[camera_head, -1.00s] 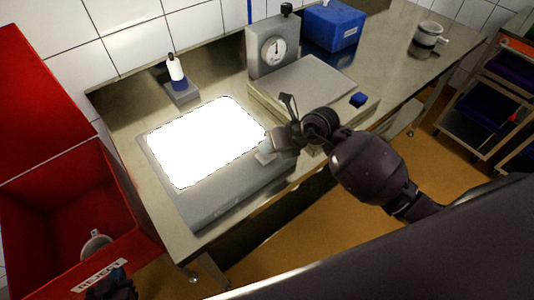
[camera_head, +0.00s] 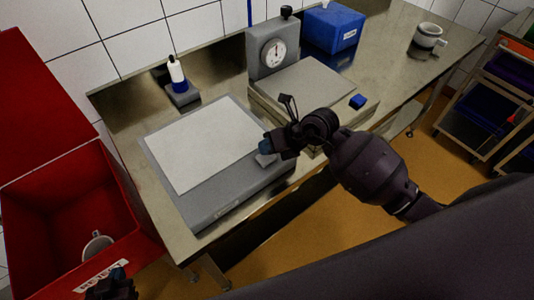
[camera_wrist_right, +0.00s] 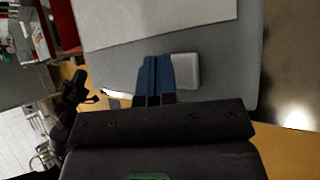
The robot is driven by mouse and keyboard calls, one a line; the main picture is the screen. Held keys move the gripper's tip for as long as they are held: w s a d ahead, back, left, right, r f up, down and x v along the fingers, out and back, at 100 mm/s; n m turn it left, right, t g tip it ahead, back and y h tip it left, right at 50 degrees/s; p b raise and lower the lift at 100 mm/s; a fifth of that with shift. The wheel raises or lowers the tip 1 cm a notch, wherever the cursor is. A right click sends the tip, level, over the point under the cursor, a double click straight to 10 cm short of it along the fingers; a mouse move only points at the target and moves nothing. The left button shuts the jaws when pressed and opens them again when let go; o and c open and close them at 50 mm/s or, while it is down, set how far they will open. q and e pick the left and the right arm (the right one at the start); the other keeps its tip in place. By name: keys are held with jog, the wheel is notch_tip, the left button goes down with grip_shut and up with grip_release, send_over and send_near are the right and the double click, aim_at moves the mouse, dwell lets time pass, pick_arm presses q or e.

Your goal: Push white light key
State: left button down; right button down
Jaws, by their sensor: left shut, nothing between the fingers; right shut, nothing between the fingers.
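The light box (camera_head: 222,198) lies on the steel bench, and its pale panel (camera_head: 205,143) is unlit. The white light key (camera_head: 264,160) sits at the box's right end; it also shows in the right wrist view (camera_wrist_right: 186,71). My right gripper (camera_head: 265,146) is shut and empty, its blue fingertips (camera_wrist_right: 155,75) right beside the key and partly overlapping it in the wrist view. I cannot tell whether they touch it. My left gripper (camera_head: 118,276) is low at the bottom left, by the reject bin, shut and empty.
A red reject bin (camera_head: 60,215) holding a white mould (camera_head: 97,246) stands at the left. A bottle (camera_head: 177,75) on a grey block, a dial press (camera_head: 273,50), a blue box (camera_head: 333,27), a small blue block (camera_head: 357,101) and another mould (camera_head: 428,37) are on the bench.

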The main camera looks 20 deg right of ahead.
jog(key=shift+r, duration=0.25)
notch_tip(320, 180, up, 3)
jog(key=p, duration=0.3)
jog(key=shift+r, duration=0.2)
notch_tip(320, 180, up, 3)
jog(key=shift+f, duration=0.2)
dwell(0.5)
